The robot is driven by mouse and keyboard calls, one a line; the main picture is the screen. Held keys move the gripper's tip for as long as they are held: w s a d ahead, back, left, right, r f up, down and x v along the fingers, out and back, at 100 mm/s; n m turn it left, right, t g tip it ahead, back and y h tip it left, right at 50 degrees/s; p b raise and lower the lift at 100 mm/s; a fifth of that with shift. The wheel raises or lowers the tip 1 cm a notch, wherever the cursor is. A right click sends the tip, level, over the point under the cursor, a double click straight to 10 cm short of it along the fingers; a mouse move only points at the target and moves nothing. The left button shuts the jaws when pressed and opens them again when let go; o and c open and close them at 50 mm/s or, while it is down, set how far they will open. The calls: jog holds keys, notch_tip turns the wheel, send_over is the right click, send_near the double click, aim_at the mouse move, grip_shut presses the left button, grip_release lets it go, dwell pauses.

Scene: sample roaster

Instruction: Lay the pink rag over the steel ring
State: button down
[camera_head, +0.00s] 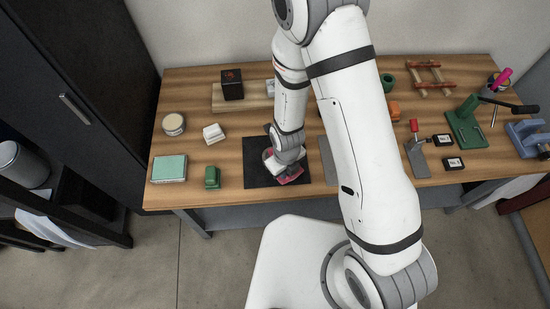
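The pink rag (292,179) shows as a small reddish-pink patch at the tip of my gripper, over the black mat (257,177) near the table's front edge. My gripper (284,174) points down at the rag and covers part of it. The fingers are too small and hidden to tell whether they are open or shut on the rag. I cannot make out the steel ring; my arm hides part of the table.
The wooden table (225,192) holds a green-topped box (169,168), a small green block (212,177), a round tin (173,124) and a white block (213,133) left of the mat. A dark box (232,84) stands behind. A green press (466,124) and scraper (416,155) are at right.

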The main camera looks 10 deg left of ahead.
jog(key=c, duration=1.2)
grip_release()
jog(key=shift+s+d+r+p, duration=0.1)
jog(key=shift+s+r+p, duration=0.1)
jog(key=shift+r+p, duration=0.4)
jog(key=shift+s+d+r+p, duration=0.1)
jog(key=shift+s+r+p, duration=0.05)
jog(key=shift+r+p, duration=0.4)
notch_tip(320, 180, up, 8)
jog(key=s+d+p, duration=0.2)
jog(key=s+p, duration=0.1)
jog(key=p, duration=0.1)
jog(key=shift+f+p, duration=0.15)
jog(key=shift+p, duration=0.2)
jog(key=shift+w, duration=0.1)
